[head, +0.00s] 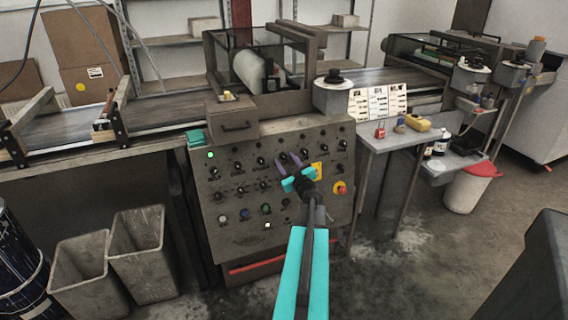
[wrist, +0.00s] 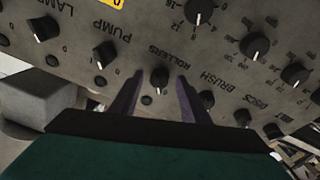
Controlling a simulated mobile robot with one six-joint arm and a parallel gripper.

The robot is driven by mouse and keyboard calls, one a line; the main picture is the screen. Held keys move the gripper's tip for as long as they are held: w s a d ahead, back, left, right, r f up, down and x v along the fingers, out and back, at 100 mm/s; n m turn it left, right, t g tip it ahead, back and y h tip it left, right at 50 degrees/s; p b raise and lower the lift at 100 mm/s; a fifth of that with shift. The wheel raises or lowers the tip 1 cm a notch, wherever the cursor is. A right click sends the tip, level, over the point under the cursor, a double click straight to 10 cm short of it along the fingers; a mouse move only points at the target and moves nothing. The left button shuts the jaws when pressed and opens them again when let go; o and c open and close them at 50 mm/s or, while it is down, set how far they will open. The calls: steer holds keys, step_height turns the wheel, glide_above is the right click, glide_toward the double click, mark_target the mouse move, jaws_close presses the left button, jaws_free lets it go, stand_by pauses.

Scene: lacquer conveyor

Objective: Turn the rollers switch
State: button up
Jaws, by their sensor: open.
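The rollers switch (wrist: 160,77) is a black knob with a white pointer line, under the label ROLLERS, which reads upside down in the wrist view. My gripper (wrist: 156,88) is open, with one purple finger on each side of this knob; I cannot tell whether the fingers touch it. In the head view my gripper (head: 289,161) is at the upper right of the grey control panel (head: 232,239), and it hides the knob there.
The PUMP knob (wrist: 105,54) and the BRUSH knob (wrist: 206,99) flank the switch. A red emergency button (head: 340,188) sits right of my gripper. Two grey bins (head: 138,252) stand at the left. A side table (head: 385,140) with bottles stands at the right.

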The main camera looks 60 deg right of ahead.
steer(key=shift+w+d, duration=0.15)
steer(key=shift+c, duration=0.2)
steer(key=c, duration=1)
steer(key=shift+a, duration=0.4)
steer(key=shift+d+r, duration=0.1)
steer(key=shift+w+d+p, duration=0.1)
steer(key=shift+d+p, duration=0.05)
steer(key=shift+p, duration=0.15)
